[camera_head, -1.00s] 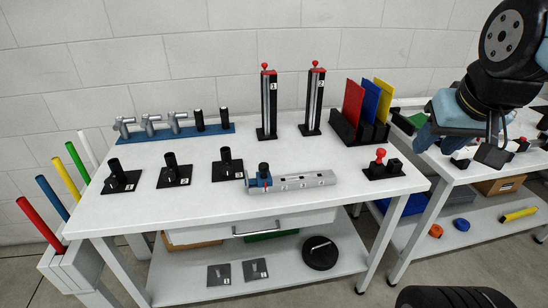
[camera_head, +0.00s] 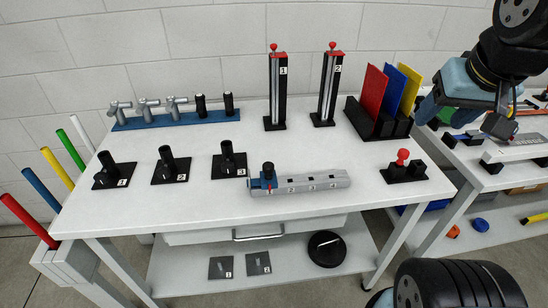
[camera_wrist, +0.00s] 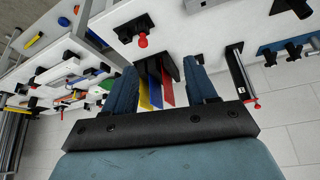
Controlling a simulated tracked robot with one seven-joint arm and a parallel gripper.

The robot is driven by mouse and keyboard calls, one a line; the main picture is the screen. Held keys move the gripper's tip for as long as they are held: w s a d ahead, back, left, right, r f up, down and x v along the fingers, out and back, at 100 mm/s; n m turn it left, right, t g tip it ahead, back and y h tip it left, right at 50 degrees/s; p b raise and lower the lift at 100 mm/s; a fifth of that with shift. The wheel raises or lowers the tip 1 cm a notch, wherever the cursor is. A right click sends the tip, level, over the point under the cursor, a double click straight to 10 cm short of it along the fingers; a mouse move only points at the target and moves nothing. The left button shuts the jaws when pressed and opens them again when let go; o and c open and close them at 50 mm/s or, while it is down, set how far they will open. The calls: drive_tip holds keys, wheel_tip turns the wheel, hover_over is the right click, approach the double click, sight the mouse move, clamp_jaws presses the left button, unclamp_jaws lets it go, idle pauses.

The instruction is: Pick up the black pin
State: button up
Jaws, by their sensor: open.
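Several black upright parts could be the black pin, and I cannot tell which one is meant. Two black cylinders, the left (camera_head: 201,106) and the right (camera_head: 228,104), stand in the blue rack (camera_head: 150,124) at the back left of the table. Black cylinders also stand in the numbered black bases 1 (camera_head: 110,163), 2 (camera_head: 168,161) and 3 (camera_head: 228,153). My gripper (camera_head: 462,115) is open and empty, high at the right. Its blue fingers also show apart in the wrist view (camera_wrist: 162,70).
A grey numbered bar (camera_head: 320,182) lies at the table's front. A red-knobbed black base (camera_head: 403,168), red, blue and yellow plates in a black holder (camera_head: 364,122) and two tall posts (camera_head: 276,90), (camera_head: 326,88) stand nearby. The table's middle is clear.

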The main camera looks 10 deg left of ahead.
drive_tip(key=shift+o, duration=0.4)
drive_tip(key=w+a+f+g, duration=0.1)
drive_tip(key=w+a, duration=0.4)
drive_tip(key=a, duration=0.1)
drive_tip(key=shift+w+a+g+y, duration=0.2)
drive_tip(key=shift+a+g+y, duration=0.1)
drive_tip(key=shift+a, duration=0.1)
drive_tip(key=g, duration=0.4)
hover_over(268, 164)
wheel_tip(268, 164, down, 11)
drive_tip(key=f, duration=0.8)
drive_tip(key=shift+s+d+f, duration=0.15)
drive_tip(key=shift+s+f, duration=0.05)
drive_tip(key=shift+s, duration=0.1)
drive_tip(key=shift+w+f, duration=0.15)
drive_tip(key=shift+f, duration=1.1)
drive_tip(key=shift+w+f, duration=0.1)
drive_tip(key=shift+f, duration=1.1)
drive_tip(key=shift+c, duration=0.4)
drive_tip(key=c, duration=1.1)
